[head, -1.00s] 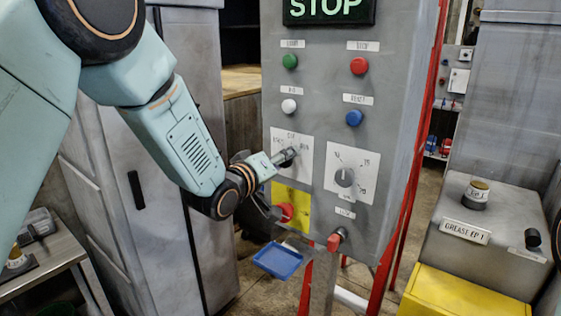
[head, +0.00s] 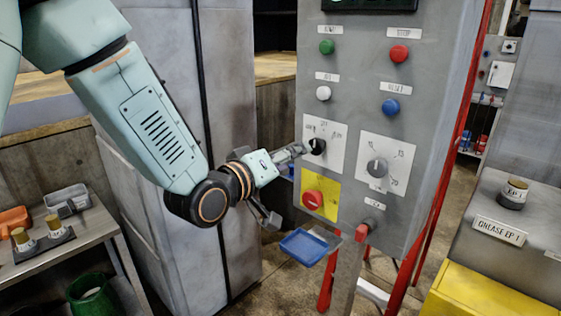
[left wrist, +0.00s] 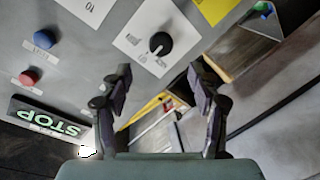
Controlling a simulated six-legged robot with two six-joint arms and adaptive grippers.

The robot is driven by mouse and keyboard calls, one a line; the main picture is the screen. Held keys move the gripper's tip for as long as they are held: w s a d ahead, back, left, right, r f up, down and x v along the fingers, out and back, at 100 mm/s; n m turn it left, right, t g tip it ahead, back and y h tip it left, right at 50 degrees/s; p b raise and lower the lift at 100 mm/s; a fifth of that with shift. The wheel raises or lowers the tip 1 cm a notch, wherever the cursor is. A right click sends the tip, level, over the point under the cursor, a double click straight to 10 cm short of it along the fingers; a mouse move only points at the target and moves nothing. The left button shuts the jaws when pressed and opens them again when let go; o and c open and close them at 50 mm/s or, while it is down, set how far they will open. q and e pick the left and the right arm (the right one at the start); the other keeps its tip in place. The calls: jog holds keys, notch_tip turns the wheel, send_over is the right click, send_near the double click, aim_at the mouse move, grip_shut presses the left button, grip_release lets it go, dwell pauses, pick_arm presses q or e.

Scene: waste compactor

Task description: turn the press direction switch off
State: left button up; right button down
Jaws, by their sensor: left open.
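The press direction switch is a black rotary knob (head: 317,146) on a white plate (head: 335,134) with lettering around it, on the grey control panel (head: 368,60). Its pointing direction is hard to read in the head view. In the left wrist view the knob (left wrist: 158,44) shows a pale mark towards its lower left, and nothing grips it. My left gripper (head: 285,182) is open and empty, left of the switch. One finger reaches close beside the knob; the other hangs lower. In the left wrist view the spread fingers (left wrist: 160,88) lie below the knob. My right gripper is not in view.
A grey numbered dial (head: 377,167) sits right of the switch, and a red button (head: 312,200) on yellow sits below. Green, red, white and blue buttons are above. A blue tray (head: 303,247) projects below the panel. A metal side table (head: 100,225) stands left.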

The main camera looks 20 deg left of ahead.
pick_arm(q)
jog(key=shift+v, duration=1.2)
jog(key=shift+s, duration=0.1)
jog(key=s+f+m+g+y+b, duration=0.1)
jog(key=s+f+g+b, duration=0.25)
jog(key=f, duration=0.75)
jog(key=s+f+m+g+y+b, duration=0.15)
jog(key=s+f, duration=0.35)
jog(key=f, duration=0.6)
jog(key=s+f+m+g+b, duration=0.2)
jog(key=s+f+g+b, duration=0.15)
jog(key=f, duration=0.75)
jog(key=s+f+m+g+y+b, duration=0.1)
jog(key=s+f+g+b, duration=0.6)
jog(key=s+f, duration=1.7)
jog(key=a+f+b, duration=0.1)
jog(key=b, duration=0.2)
jog(key=shift+g, duration=0.35)
jog(key=shift+w+d+f+y, duration=0.1)
jog(key=shift+y, duration=0.15)
